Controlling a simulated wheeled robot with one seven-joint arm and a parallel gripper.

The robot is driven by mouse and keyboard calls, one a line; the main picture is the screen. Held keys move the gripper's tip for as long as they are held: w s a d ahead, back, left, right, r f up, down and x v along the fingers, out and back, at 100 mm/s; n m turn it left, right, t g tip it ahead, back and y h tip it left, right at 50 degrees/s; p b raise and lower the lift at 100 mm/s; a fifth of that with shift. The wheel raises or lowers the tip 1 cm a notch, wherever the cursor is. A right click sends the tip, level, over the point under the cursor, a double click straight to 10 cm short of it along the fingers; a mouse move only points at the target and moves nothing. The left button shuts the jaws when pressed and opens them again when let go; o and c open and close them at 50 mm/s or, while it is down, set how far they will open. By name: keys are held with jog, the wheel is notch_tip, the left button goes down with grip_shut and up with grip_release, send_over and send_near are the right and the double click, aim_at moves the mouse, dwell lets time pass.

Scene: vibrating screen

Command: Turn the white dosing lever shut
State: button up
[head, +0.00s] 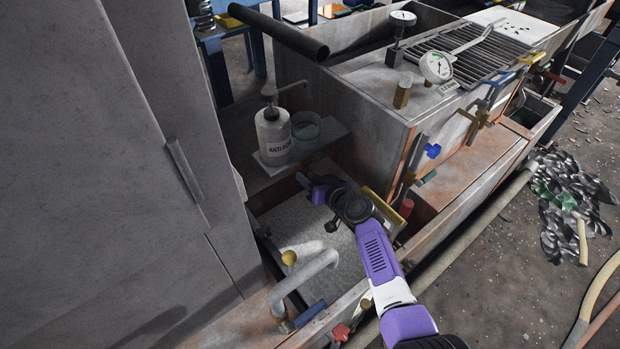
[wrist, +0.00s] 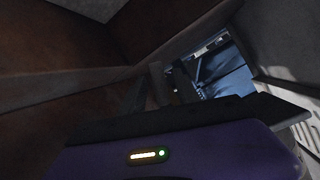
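I cannot pick out a white dosing lever with certainty in either view. My arm hides part of the trough edge where several valve handles sit. My gripper (head: 303,181) is at the end of the purple arm, low over the grey trough, in front of the shelf with the white pump bottle (head: 273,135). Its dark tip points left and is small. The wrist view shows a purple housing and dark finger parts (wrist: 150,95) against brown walls. No held object shows, and the finger gap is unclear.
Blue (head: 432,151), yellow (head: 384,207) and red (head: 340,332) handles line the box and trough. A tall grey cabinet (head: 100,160) fills the left.

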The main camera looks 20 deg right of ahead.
grip_shut()
jog(key=shift+s+a+r+m+g+y+b, duration=0.15)
jog(key=shift+a+m+g+y+b, duration=0.2)
jog(key=shift+m+y+b, duration=0.6)
jog(key=shift+s+a+r+m+y+b, duration=0.1)
jog(key=shift+a+r+m+y+b, duration=0.15)
jog(key=shift+r+m+y+b, duration=0.75)
jog(key=shift+s+a+r+m+y+p, duration=0.2)
jog(key=shift+m+y, duration=0.25)
jog(key=shift+m, duration=1.25)
jog(key=shift+w+a+r+m+y+b, duration=0.1)
jog(key=shift+a+r+m+y+b, duration=0.45)
jog(key=shift+m, duration=0.8)
jog(key=shift+d+f, duration=0.1)
jog(key=shift+d, duration=0.15)
